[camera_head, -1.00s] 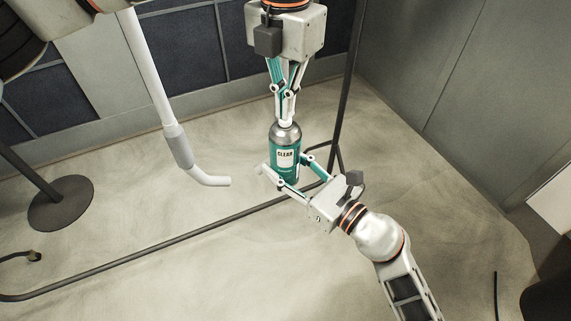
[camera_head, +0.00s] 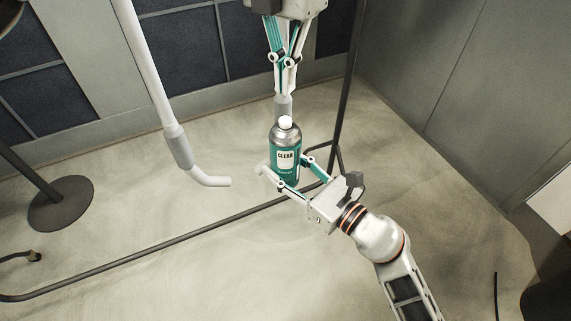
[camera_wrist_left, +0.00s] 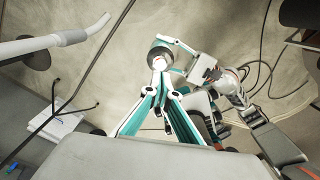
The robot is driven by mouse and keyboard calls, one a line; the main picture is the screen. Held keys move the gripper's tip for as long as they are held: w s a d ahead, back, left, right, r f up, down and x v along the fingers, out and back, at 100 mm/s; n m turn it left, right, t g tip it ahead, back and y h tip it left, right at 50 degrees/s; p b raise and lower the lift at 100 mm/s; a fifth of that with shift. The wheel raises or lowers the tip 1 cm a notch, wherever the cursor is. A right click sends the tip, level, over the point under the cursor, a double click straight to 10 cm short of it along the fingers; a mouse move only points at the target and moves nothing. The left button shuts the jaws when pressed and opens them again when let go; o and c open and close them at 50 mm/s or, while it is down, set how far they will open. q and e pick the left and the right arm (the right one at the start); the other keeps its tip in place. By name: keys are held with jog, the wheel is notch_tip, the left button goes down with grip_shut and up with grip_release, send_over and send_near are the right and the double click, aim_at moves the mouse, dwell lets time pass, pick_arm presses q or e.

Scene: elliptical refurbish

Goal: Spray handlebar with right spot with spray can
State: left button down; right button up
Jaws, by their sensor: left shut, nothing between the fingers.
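The spray can (camera_head: 285,158) is green and silver with a white nozzle and a "CLEAN"-like label, and it stands upright. My right gripper (camera_head: 284,168) is shut around its body. My left gripper (camera_head: 283,104) comes from the top, its fingers together and empty, with the tips just behind or above the nozzle; contact cannot be told. In the left wrist view, the left fingers (camera_wrist_left: 159,80) point at the can's top (camera_wrist_left: 160,55). The white handlebar (camera_head: 147,75) with a grey sleeve and bent end hangs left of the can; it also shows in the left wrist view (camera_wrist_left: 30,46).
A dark stand with a round base (camera_head: 61,203) is at the left. Grey walls close off the back and right. There is open space between handlebar and can.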

pick_arm(q)
notch_tip(320, 180, up, 10)
dwell(0.4)
jog(key=shift+s+d, duration=0.1)
dwell(0.9)
